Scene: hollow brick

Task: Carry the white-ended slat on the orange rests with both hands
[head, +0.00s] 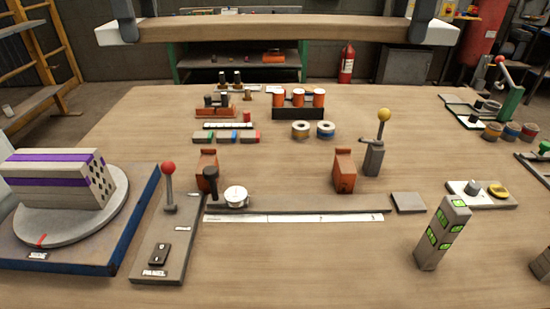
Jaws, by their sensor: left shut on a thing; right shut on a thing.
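The slat (270,28) is a long wooden bar with white ends. It is held up level across the top of the head view, high above and apart from the table. My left gripper (128,30) is shut on it near its left white end, and my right gripper (420,28) is shut on it near its right white end. Both grippers are partly cut off by the top edge. Two orange rests stand on the table: the left rest (207,160) and the right rest (343,172). Nothing lies across them.
A red-knobbed lever (168,175) stands left of the rests, and a yellow-knobbed lever (384,116) stands close to the right rest. A black tool and white dial (236,197) sit by the left rest. A green-lit block (443,232) stands front right. The front middle is clear.

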